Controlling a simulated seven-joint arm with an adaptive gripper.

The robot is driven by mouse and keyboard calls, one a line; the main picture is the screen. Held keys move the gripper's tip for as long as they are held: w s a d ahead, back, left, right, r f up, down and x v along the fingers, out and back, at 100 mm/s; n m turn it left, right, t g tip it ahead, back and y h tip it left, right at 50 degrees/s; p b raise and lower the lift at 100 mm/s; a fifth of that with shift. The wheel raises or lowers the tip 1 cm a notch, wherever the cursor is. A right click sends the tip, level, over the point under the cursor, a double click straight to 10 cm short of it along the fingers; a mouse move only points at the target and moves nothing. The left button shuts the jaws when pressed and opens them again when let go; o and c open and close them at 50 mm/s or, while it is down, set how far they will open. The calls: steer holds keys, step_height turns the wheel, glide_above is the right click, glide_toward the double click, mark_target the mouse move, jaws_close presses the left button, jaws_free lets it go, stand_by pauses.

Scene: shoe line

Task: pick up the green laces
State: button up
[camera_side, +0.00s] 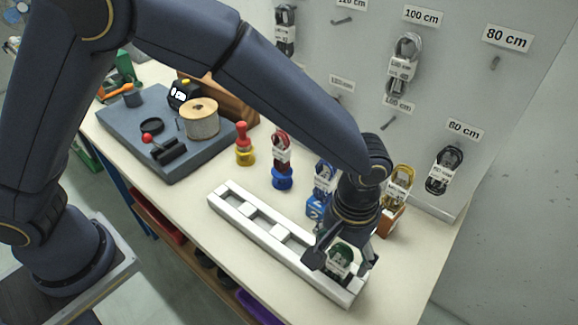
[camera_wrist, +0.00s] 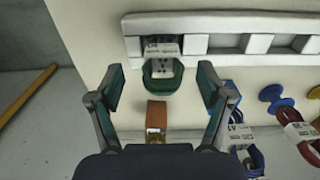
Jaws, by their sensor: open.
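The green laces (camera_side: 343,252) are a bundle with a white paper band, at the near right end of the white slotted rack (camera_side: 265,226). In the wrist view the green laces (camera_wrist: 157,84) show between and ahead of my fingers, with their white band by the rack (camera_wrist: 215,44). My gripper (camera_side: 340,264) is open, with one finger on each side of the bundle in the side view. In the wrist view my gripper (camera_wrist: 163,84) has a gap on both sides of the laces.
Yellow laces (camera_side: 400,180) on an orange-brown block (camera_side: 389,221), blue laces (camera_side: 323,177) and red laces (camera_side: 281,150) stand behind the rack. A grey board (camera_side: 130,130) with a spool (camera_side: 199,118) lies at left. A pegboard (camera_side: 450,80) with hanging laces rises behind.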

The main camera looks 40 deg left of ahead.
mark_target(340, 259)
steer(key=f, duration=0.4)
steer(key=shift+w+a+f, duration=0.15)
steer(key=shift+w+f, duration=0.15)
steer(key=shift+w, duration=0.05)
steer(key=shift+c, duration=0.3)
steer(key=c, duration=1)
